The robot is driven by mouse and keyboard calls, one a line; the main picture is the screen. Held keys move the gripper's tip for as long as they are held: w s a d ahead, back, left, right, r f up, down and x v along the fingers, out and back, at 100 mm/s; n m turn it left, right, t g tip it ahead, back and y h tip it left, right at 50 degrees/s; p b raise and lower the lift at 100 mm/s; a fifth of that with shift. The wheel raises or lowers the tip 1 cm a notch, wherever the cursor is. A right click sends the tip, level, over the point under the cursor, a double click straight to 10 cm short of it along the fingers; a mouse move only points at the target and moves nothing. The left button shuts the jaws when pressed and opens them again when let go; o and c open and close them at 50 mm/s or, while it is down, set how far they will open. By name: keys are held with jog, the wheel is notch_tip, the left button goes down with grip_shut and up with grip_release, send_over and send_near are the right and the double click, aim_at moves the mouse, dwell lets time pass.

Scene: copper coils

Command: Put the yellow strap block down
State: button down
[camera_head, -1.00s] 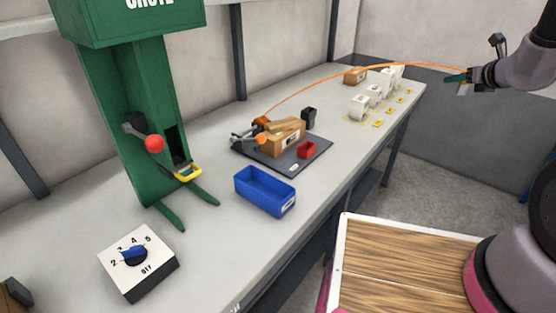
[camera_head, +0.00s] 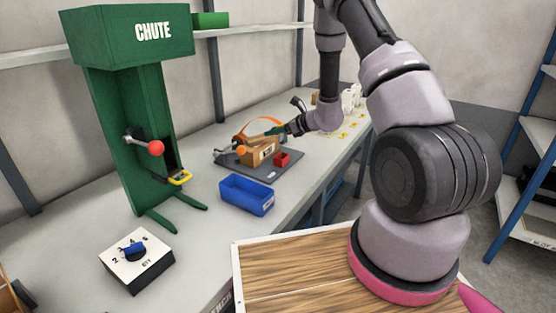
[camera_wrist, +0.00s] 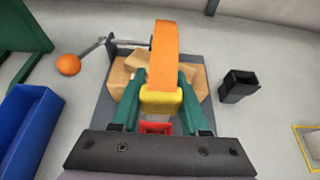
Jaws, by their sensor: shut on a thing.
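The yellow strap block (camera_wrist: 161,101) is held between the green fingers of my gripper (camera_wrist: 160,106) in the wrist view. A wide orange strap (camera_wrist: 164,55) runs from the block up and away. In the head view my gripper (camera_head: 281,130) is above the right part of the brown boxes (camera_head: 259,153), and the orange strap (camera_head: 244,127) arches to its left. The block itself is not clear there. The boxes sit on a dark grey plate (camera_head: 258,173) with a lever ending in an orange knob (camera_wrist: 68,64). The gripper hides part of the boxes.
A black holder (camera_wrist: 239,85) stands right of the plate. A blue bin (camera_head: 246,196), a green chute (camera_head: 120,120) and a dial box (camera_head: 137,263) are nearer on the bench. White items stand farther back.

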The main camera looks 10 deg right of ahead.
notch_tip(320, 180, down, 9)
jog(key=shift+d+r, duration=0.15)
dwell(0.4)
jog(key=shift+c, duration=2.1)
grip_release()
jog(key=shift+f, duration=0.2)
